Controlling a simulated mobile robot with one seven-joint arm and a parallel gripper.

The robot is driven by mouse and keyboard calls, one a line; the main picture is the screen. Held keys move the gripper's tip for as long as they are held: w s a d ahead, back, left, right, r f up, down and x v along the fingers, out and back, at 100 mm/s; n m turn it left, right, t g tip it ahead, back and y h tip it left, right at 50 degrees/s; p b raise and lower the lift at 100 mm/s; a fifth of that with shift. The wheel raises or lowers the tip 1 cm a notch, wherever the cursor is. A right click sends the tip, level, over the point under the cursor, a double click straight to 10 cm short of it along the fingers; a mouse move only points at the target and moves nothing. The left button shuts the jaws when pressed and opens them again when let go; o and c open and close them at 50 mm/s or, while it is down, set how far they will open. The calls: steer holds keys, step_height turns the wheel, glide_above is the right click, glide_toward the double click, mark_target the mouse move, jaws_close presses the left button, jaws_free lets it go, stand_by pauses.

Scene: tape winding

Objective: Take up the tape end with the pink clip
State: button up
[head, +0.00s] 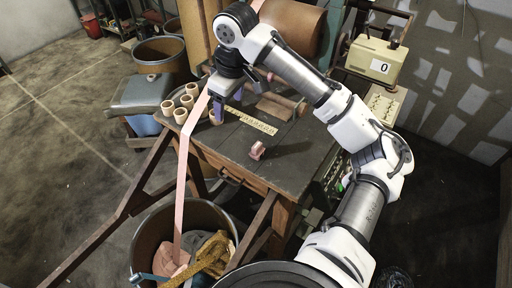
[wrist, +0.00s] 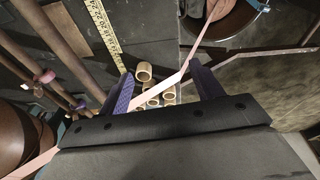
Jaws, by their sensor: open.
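A long pale pink tape (head: 182,165) hangs past the left edge of the table down into a round bin (head: 142,243). In the wrist view the tape (wrist: 203,42) crosses the space between my fingers. My gripper (head: 217,108) points down over the back left of the table, beside the tape and near the wooden rings. In the wrist view my gripper (wrist: 165,86) has its two purple fingers apart. I cannot tell whether the tape touches a finger. A small pink piece (head: 257,150) lies on the tabletop; I cannot tell whether it is the clip.
Several pale wooden rings (head: 181,115) stand at the table's left corner. A yellow ruler (head: 251,121) lies across the dark table (head: 285,165). A large brown roll (head: 290,28) stands behind. A machine marked 0 (head: 377,62) is at the back right. The table's front is mostly clear.

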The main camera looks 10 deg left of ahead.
steer(key=g+h, duration=0.1)
steer(key=h, duration=0.1)
glide_above(257, 145)
steer(key=shift+m, duration=0.3)
steer(key=f, duration=0.8)
steer(key=shift+w+a+f, duration=0.1)
steer(key=shift+w+a, duration=0.1)
steer(key=shift+a, duration=0.15)
steer(key=shift+s+d+f+p, duration=0.15)
steer(key=shift+f+p, duration=0.1)
steer(key=shift+f, duration=0.7)
steer(key=shift+d+f+p, duration=0.1)
steer(key=shift+f+p, duration=0.1)
steer(key=shift+f, duration=0.75)
steer(key=shift+s+d+f+p, duration=0.15)
steer(key=shift+f+p, duration=0.1)
steer(key=shift+f, duration=0.7)
steer(key=shift+w, duration=0.1)
steer(key=c, duration=1.1)
steer(key=shift+o, duration=0.2)
steer(key=shift+r, duration=0.1)
